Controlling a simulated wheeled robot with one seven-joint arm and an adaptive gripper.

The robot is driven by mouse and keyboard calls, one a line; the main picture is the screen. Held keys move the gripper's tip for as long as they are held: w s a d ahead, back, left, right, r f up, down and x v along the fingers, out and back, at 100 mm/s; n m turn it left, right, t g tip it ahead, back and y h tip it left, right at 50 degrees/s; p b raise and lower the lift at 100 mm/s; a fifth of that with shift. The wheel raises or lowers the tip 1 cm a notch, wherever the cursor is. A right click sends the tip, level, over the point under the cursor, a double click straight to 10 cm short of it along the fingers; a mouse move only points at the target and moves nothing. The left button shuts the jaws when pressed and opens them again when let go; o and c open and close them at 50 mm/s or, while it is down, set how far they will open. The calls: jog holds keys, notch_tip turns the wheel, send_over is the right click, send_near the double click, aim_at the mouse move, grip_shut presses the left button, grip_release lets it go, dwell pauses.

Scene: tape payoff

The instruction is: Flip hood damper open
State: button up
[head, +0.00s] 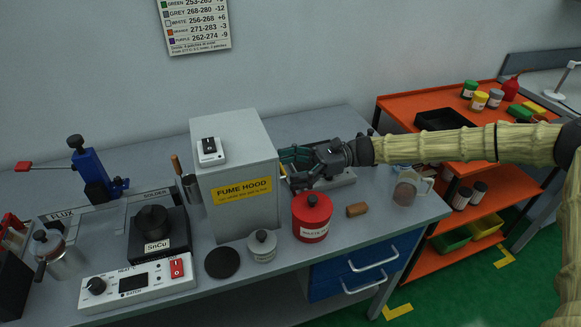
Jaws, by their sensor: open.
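The fume hood (238,140) is a grey box with a yellow "FUME HOOD" label on its front face. A small white switch plate (211,151) with a black rocker sits on it near the top left. My gripper (288,168) is at the hood's right side, reaching in from the right, with its dark fingers spread open and nothing seen between them. The fingertips are very near the hood's right edge; I cannot tell whether they touch it. I cannot make out the damper; it may be hidden behind the fingers or the hood.
A red waste can (312,217) stands below and in front of my gripper, beside a brown block (357,210). A glass jug (405,190) stands further right.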

jog(key=shift+c, duration=0.3)
jog(key=c, duration=1.1)
jog(key=shift+o, duration=0.2)
jog(key=shift+n+b, duration=0.3)
jog(key=shift+b, duration=0.05)
jog(key=s+n+b, duration=0.1)
jog(key=n+b, duration=0.4)
jog(key=r+n+b, duration=0.1)
jog(key=n+b, duration=0.4)
jog(key=n, duration=0.1)
jog(key=s+r+n+b, duration=0.1)
jog(key=n+b, duration=0.4)
jog(key=n, duration=0.1)
jog(key=shift+s+d+r, duration=0.25)
jog(key=shift+s+d, duration=0.05)
jog(key=shift+d, duration=0.1)
jog(key=shift+n, duration=0.3)
